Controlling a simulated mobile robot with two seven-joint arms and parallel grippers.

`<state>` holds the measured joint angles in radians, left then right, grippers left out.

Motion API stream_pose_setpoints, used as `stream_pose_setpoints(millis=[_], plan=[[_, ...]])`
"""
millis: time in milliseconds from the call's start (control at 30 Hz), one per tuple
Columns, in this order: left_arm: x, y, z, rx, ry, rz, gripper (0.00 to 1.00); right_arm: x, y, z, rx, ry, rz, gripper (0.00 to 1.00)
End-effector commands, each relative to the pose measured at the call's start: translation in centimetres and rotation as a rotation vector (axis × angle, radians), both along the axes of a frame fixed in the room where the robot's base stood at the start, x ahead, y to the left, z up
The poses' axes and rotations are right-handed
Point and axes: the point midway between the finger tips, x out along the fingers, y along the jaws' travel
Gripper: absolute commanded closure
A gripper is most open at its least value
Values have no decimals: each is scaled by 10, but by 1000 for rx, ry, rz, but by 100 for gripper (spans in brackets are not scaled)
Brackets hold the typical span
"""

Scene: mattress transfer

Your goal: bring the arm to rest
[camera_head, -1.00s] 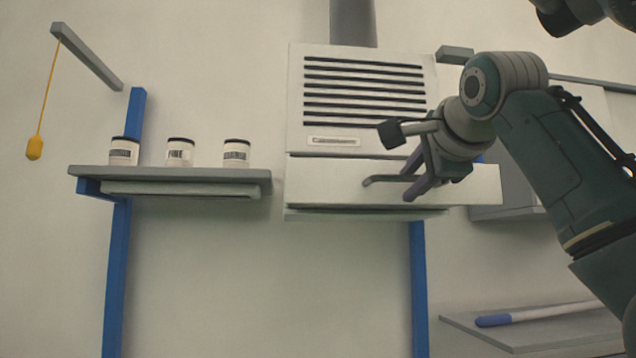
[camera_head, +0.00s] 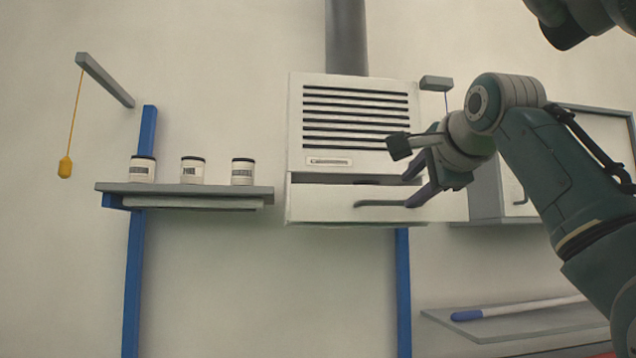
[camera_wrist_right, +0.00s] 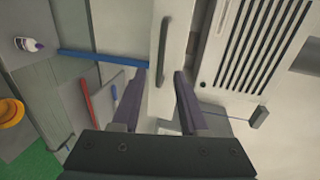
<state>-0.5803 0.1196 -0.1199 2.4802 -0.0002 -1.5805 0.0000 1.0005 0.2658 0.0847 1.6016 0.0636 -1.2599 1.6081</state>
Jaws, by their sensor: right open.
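My right gripper (camera_head: 412,182) is open, in front of the white drawer (camera_head: 320,205) of the vented wall unit (camera_head: 355,88). Its fingers appear near the right end of the drawer's grey handle (camera_head: 375,204). In the right wrist view the gripper (camera_wrist_right: 160,85) shows two spread fingers with nothing held between them. My left gripper is not in view.
A shelf (camera_head: 225,190) with three labelled jars (camera_head: 192,170) is at left. A yellow pull (camera_head: 65,167) hangs from a bracket (camera_head: 104,78). A grey cabinet (camera_head: 515,205) is behind my right arm. A blue-tipped rod (camera_head: 515,307) lies on a low ledge (camera_head: 490,327).

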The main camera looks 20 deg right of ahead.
Motion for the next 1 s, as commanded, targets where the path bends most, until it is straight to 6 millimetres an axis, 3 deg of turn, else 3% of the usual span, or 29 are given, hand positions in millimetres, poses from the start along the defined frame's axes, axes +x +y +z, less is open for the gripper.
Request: stream_pose_setpoints(millis=[667, 767, 867, 1000], plan=[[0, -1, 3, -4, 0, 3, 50, 1, 0, -2, -11, 9, 5, 57], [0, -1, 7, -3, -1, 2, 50, -2, 7, -26, -80, 71, 29, 57], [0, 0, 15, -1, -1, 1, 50, -14, 23, -77, -234, 202, 97, 57], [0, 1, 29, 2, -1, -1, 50, -58, 54, -168, -522, 439, 280, 57]])
